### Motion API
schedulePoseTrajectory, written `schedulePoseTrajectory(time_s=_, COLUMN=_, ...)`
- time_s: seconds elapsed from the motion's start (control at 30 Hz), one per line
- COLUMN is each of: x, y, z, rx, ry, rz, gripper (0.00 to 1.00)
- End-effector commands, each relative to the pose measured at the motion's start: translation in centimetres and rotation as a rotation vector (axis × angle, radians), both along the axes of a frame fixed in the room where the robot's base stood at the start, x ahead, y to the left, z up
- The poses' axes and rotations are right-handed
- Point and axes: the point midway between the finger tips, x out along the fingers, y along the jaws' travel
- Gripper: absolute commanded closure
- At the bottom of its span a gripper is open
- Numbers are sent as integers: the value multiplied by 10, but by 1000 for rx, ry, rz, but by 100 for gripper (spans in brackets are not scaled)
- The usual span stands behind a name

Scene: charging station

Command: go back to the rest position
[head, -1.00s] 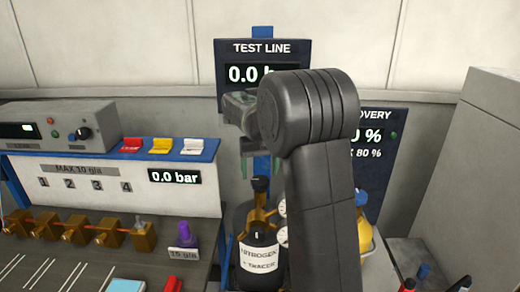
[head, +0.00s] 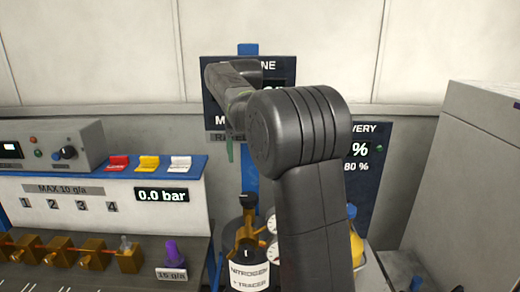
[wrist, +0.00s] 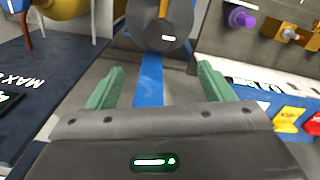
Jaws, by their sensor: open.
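My gripper (wrist: 160,78) shows in the wrist view as two green fingers, spread apart with nothing held between them. In the head view my black arm rises through the middle and bends left. The gripper there is mostly hidden behind the wrist, with a bit of green finger (head: 230,147) in front of the test line panel (head: 281,69). The arm covers part of that panel's text. A blue post (wrist: 149,82) passes below the fingers in the wrist view.
A nitrogen bottle (head: 248,273) with a brass valve stands below the arm. At left are a bench panel (head: 60,207) with red, yellow and white switches, a purple knob (head: 172,252) and a grey instrument (head: 60,142). A grey cabinet (head: 470,190) stands at right.

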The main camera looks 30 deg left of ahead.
Motion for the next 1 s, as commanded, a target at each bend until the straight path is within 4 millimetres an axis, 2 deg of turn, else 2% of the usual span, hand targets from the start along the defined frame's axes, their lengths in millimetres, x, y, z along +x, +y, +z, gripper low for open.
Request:
schedulePoseTrajectory(time_s=0.23, x=0, y=0, z=-1, rx=0, ry=0, rz=0, gripper=25)
schedulePoseTrajectory(time_s=0.37, x=0, y=0, z=-10, rx=-1, ry=1, rz=0, gripper=25)
schedulePoseTrajectory(time_s=1.0, x=0, y=0, z=-123, rx=-2, ry=2, rz=-1, gripper=25)
